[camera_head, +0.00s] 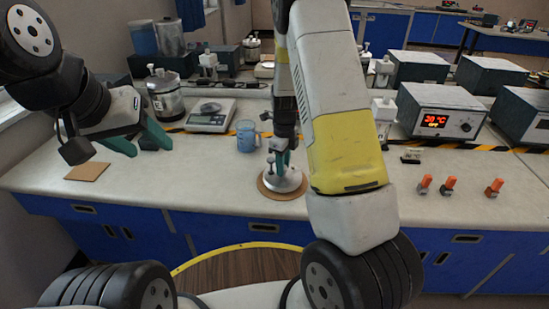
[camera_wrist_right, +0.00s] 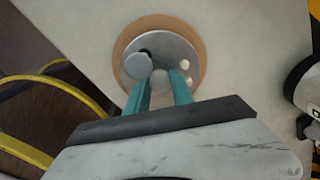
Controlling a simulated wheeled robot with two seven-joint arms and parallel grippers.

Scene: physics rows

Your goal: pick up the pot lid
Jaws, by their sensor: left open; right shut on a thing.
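The pot lid (camera_head: 284,181) is a round grey metal disc with knobs on top. It is over a round brown cork mat (camera_head: 270,194) near the front edge of the bench; I cannot tell whether it touches the mat. In the right wrist view the lid (camera_wrist_right: 174,50) shows in front of the fingers, with the mat (camera_wrist_right: 123,41) around it. My right gripper (camera_head: 280,160) points down and is shut on the lid's central knob (camera_wrist_right: 159,79); its fingers (camera_wrist_right: 162,92) stand on either side of it. My left gripper (camera_head: 146,142) is open and empty above the bench at the left.
A blue mug (camera_head: 247,136) and a scale (camera_head: 210,117) stand behind and left of the lid. A square brown mat (camera_head: 87,171) lies at the left. A heater box (camera_head: 440,111) and several orange-topped items, one an orange-topped item (camera_head: 448,186), are at the right. Bare bench lies left of the lid.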

